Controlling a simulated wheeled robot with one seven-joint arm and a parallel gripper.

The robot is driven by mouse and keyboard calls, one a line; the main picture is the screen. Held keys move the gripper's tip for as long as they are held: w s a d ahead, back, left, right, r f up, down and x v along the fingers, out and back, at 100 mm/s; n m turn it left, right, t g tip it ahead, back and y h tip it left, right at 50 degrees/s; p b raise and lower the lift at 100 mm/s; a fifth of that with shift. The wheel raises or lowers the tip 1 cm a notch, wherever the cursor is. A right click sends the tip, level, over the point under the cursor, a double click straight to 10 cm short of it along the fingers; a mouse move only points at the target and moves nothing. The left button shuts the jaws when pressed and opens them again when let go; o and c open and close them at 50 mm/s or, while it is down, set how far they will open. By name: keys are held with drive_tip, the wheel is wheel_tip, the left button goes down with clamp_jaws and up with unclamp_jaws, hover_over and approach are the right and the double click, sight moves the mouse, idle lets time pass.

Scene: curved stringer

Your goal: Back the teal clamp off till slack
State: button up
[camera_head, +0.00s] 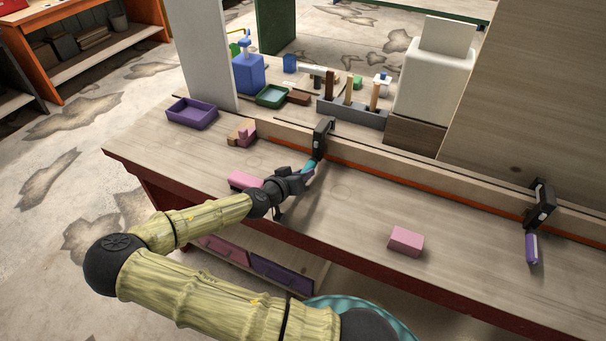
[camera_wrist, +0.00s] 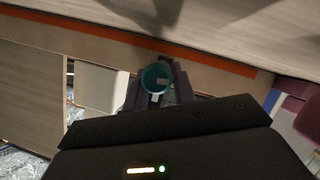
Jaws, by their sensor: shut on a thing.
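The teal clamp has a black frame (camera_head: 322,138) fixed over the long wooden strip at the middle of the bench. Its teal handle (camera_head: 310,166) points toward me, and its round teal end shows in the wrist view (camera_wrist: 155,78). My gripper (camera_head: 303,173) is shut on the teal handle, with one finger on each side of it in the wrist view. The fingers hide part of the handle. A second clamp (camera_head: 541,204) with a purple handle (camera_head: 532,248) sits on the same strip at the right.
The wooden strip (camera_head: 400,178) with an orange lower edge runs along the bench (camera_head: 350,220). Pink blocks lie at the front right (camera_head: 406,240) and beside my gripper (camera_head: 245,180). A purple tray (camera_head: 192,113) and a tool holder (camera_head: 352,113) stand behind.

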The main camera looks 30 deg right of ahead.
drive_tip(key=shift+f+n+g+h, duration=0.25)
drive_tip(key=shift+n+h, duration=0.25)
drive_tip(key=shift+n, duration=0.4)
drive_tip(key=o, duration=1)
drive_tip(key=shift+a+r, duration=0.1)
drive_tip(key=shift+r, duration=0.1)
drive_tip(key=b+v, duration=0.2)
drive_tip(key=v, duration=1.5)
drive_tip(key=shift+a, duration=0.2)
